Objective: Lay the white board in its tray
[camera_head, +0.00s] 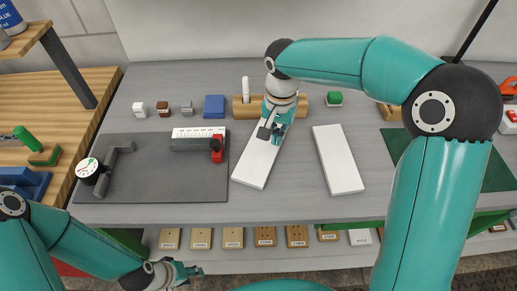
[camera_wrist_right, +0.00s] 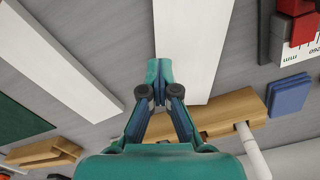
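A long white board (camera_head: 252,165) lies left of the middle of the grey table, its far end near a wooden bar (camera_head: 298,107). A second white board (camera_head: 338,160) lies to its right. I cannot tell which thing is the tray. My right gripper (camera_head: 273,133) is over the far part of the left white board. In the wrist view its fingertips (camera_wrist_right: 158,85) are together with nothing seen between them, over an edge of that board (camera_wrist_right: 195,40); contact cannot be told. My left gripper (camera_head: 190,270) is low at the front, its opening unclear.
A dark grey mat (camera_head: 140,190) with a dial gauge (camera_head: 88,171) and a caliper-like tool with a red part (camera_head: 218,150) is on the left. Small blocks and a blue block (camera_head: 214,106) stand behind it. A green mat (camera_head: 497,172) is at right.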

